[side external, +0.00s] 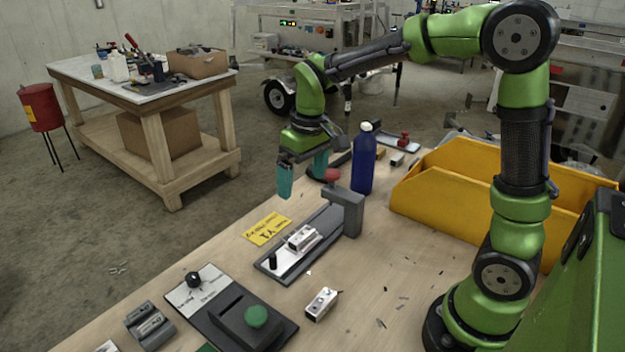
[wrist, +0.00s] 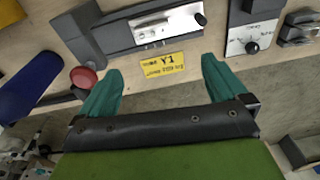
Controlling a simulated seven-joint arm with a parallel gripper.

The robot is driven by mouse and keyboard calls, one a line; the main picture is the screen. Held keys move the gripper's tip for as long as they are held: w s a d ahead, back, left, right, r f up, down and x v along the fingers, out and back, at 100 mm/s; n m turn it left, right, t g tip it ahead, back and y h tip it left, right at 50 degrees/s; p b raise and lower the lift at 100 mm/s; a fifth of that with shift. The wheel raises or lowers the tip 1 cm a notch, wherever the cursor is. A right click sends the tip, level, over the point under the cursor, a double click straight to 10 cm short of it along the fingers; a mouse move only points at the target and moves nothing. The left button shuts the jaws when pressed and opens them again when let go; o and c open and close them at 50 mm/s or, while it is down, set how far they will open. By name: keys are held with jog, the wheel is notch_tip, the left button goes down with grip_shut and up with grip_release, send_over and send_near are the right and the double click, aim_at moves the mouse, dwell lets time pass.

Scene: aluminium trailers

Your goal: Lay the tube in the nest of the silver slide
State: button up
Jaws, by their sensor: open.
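The silver slide (side external: 288,263) lies in a dark rail on the bench, with a black knob at its near end. A white-silver block (side external: 302,237) sits on it; whether this is the nest is unclear. In the wrist view the slide (wrist: 178,22) is at the top, beyond the fingers. I cannot pick out the tube for sure. My gripper (side external: 303,174) has teal fingers, open and pointing down, above the bench's far edge beyond the slide. Nothing shows between the fingers in the wrist view (wrist: 163,90).
A yellow bin (side external: 440,205) is right. A loose silver block (side external: 322,304) and a control box (side external: 243,322) are nearer.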

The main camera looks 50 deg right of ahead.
jog(key=s+a+r+m+t, duration=0.1)
jog(key=s+a+r+t, duration=0.1)
jog(key=s, duration=0.5)
jog(key=s+a+r+m+t+y, duration=0.1)
jog(key=s+r+m+t, duration=0.1)
jog(key=s, duration=0.6)
jog(key=shift+a+r+t+y, duration=0.3)
jog(key=shift+a+r+t, duration=0.1)
jog(key=shift+r+t, duration=0.55)
